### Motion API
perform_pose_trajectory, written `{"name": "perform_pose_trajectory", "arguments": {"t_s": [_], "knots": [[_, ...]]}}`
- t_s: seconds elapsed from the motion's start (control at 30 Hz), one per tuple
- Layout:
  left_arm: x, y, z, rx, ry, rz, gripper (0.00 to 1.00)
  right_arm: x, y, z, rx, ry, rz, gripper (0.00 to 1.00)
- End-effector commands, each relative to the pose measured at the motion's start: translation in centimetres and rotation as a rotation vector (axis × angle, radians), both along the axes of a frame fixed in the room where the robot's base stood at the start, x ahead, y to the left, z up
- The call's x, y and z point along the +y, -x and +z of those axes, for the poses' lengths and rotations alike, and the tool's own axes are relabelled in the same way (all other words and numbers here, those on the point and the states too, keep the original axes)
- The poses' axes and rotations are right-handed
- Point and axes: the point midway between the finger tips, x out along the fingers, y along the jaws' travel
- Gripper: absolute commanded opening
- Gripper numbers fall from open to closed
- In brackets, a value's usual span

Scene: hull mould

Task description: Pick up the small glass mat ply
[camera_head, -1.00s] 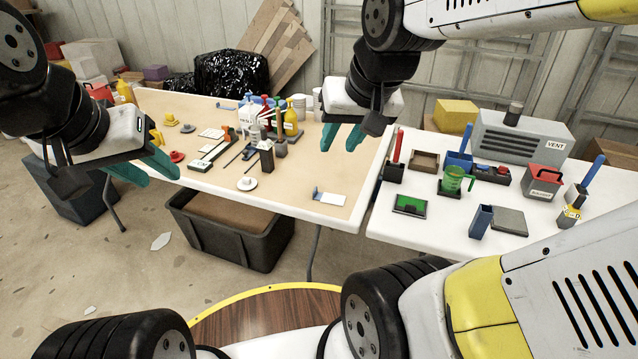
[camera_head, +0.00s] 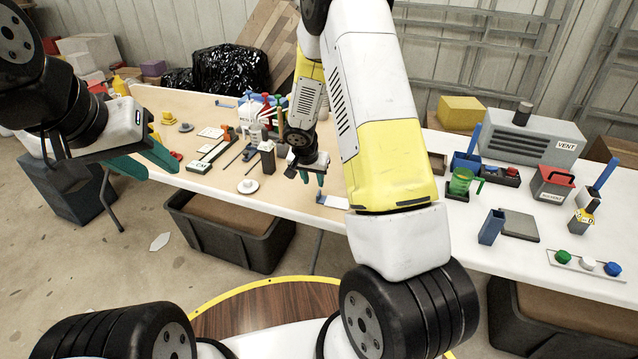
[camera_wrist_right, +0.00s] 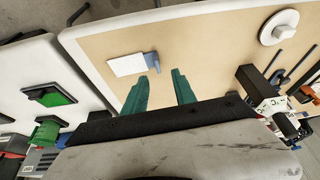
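A small white sheet with a blue tab, which looks like the small glass mat ply (camera_head: 335,202), lies flat near the front edge of the tan-topped table. In the right wrist view the same white sheet (camera_wrist_right: 126,65) lies just beyond the fingertips, its blue tab (camera_wrist_right: 152,61) closest to the left finger. My right gripper (camera_head: 312,180) is open and empty above the table, close behind the sheet; its spread teal fingers (camera_wrist_right: 162,78) show in the wrist view. My left gripper (camera_head: 160,163) is open and empty at the table's left side.
A white disc with a knob (camera_head: 248,186), a dark upright block (camera_head: 267,156) and several tools stand left of my right gripper. A second white table (camera_head: 465,240) with a green cup (camera_head: 461,181) and bins is at the right. A black tub (camera_head: 230,235) sits below.

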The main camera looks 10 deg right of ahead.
Motion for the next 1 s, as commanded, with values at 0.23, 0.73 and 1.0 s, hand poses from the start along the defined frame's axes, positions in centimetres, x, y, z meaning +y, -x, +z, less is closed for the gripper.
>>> {"name": "perform_pose_trajectory", "arguments": {"t_s": [0.23,0.73,1.0], "knots": [[0.0,0.0,0.0,0.000,0.000,0.000,0.36,-0.5,-0.8,-2.8,0.004,-0.001,-0.003,0.33],[0.0,0.0,0.0,0.000,0.000,0.000,0.36,-2.2,-2.7,-7.4,0.002,-0.002,-0.003,0.33],[0.0,0.0,0.0,0.000,0.000,0.000,0.36,-2.2,-2.7,-7.4,0.002,-0.002,-0.003,0.13]]}}
